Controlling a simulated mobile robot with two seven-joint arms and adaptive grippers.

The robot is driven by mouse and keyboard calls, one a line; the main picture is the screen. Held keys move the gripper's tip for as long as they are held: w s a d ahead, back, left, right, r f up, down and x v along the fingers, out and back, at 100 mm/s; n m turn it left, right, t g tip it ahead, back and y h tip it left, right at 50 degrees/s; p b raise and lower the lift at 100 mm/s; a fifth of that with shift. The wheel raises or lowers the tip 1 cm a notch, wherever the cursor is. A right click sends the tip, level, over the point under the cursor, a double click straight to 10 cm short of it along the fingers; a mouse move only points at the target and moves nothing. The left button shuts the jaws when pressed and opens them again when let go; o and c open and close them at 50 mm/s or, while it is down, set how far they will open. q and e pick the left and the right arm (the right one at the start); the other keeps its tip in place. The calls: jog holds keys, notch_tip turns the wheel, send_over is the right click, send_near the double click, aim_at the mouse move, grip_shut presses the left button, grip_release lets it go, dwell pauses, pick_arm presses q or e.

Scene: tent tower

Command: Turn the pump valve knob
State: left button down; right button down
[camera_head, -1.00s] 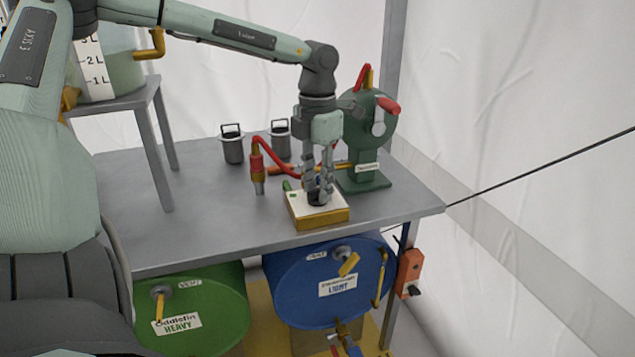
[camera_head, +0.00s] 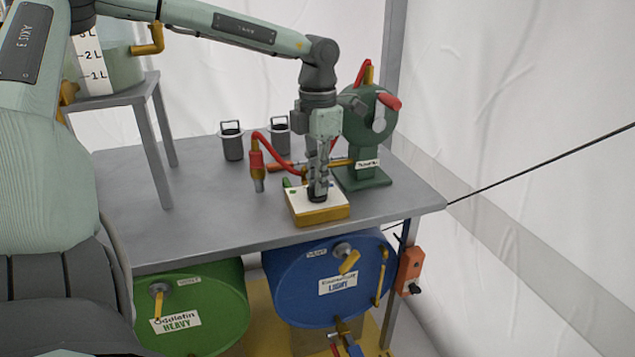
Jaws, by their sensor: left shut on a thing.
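The pump valve knob (camera_head: 317,196) is a small dark knob on top of a yellow box with a white top plate (camera_head: 326,213), near the front right of the grey table. My left gripper (camera_head: 317,190) points straight down and is shut on the knob. Its fingers hide most of the knob, so the knob's angle cannot be made out. My right gripper is not in view.
A green hand-cranked pump (camera_head: 362,150) with a red handle stands close behind the gripper. A red hose nozzle (camera_head: 257,170) and dark cups (camera_head: 232,145) are to the left. Blue (camera_head: 330,285) and green (camera_head: 200,310) drums lie below the table.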

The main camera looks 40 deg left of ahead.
pick_arm(q)
jog(key=m+b, duration=0.2)
jog(key=m, duration=0.3)
jog(key=shift+b, duration=0.4)
jog(key=shift+m, duration=1.4)
jog(key=shift+m+b, duration=0.45)
jog(key=shift+m, duration=0.95)
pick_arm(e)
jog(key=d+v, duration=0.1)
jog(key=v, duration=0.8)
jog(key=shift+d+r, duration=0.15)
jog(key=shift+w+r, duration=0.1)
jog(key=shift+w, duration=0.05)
pick_arm(q)
jog(key=c, duration=1.6)
grip_release()
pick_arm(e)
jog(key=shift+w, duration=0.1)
pick_arm(q)
notch_tip(320, 180, up, 12)
